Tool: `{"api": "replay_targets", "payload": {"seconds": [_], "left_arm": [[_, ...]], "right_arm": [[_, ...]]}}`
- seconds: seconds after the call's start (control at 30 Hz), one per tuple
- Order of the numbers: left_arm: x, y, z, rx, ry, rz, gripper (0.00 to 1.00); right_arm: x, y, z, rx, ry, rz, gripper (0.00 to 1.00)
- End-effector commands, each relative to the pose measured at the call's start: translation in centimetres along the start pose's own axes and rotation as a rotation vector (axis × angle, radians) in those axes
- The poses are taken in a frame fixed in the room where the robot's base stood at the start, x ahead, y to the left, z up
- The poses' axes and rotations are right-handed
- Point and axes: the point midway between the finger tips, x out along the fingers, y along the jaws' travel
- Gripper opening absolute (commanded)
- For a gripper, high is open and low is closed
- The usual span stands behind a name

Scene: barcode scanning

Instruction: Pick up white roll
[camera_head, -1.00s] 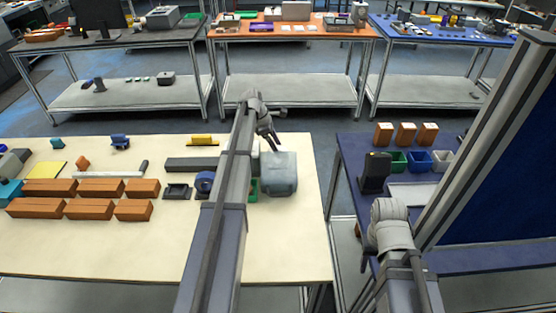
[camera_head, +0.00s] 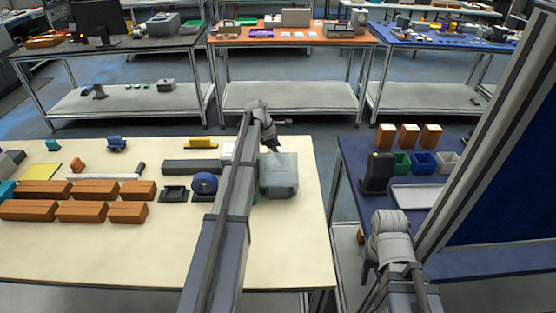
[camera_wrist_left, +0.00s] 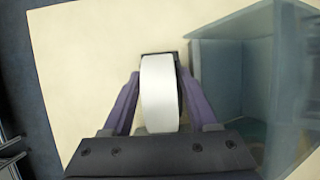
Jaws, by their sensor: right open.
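The white roll (camera_wrist_left: 160,95) stands on edge in the left wrist view, with a dark part along its right side and behind its top. My left gripper (camera_wrist_left: 158,80) has its two purple fingers on either side of the roll, with narrow gaps beside it, so it looks open around it. Contact at the fingertips is hard to judge. In the head view my left gripper (camera_head: 268,140) is over the cream table's far right part, and its arm hides the roll or most of it. My right gripper (camera_head: 367,270) is open and empty, low at the right.
A grey translucent bin (camera_head: 279,178) stands just right of the left gripper. A blue roll (camera_head: 204,183) is left of the arm, near a long dark block (camera_head: 192,167). Several brown boxes (camera_head: 80,211) lie further left. The cream table's front (camera_head: 100,255) is clear.

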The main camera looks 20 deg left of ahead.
Motion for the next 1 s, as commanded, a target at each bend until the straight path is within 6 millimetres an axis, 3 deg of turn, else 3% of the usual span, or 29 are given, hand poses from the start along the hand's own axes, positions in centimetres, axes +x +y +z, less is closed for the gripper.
{"api": "replay_targets", "payload": {"seconds": [0.07, 0.5, 1.0], "left_arm": [[-0.01, 0.00, -0.02, 0.000, 0.000, 0.000, 0.49], [0.00, 0.00, -0.03, 0.000, 0.000, 0.000, 0.00], [-0.25, 0.01, 0.07, 0.000, 0.000, 0.000, 0.00]], "right_arm": [[0.00, 0.00, 0.00, 0.000, 0.000, 0.000, 0.50], [0.01, 0.00, 0.00, 0.000, 0.000, 0.000, 0.50], [-0.26, 0.02, 0.02, 0.000, 0.000, 0.000, 0.50]]}}
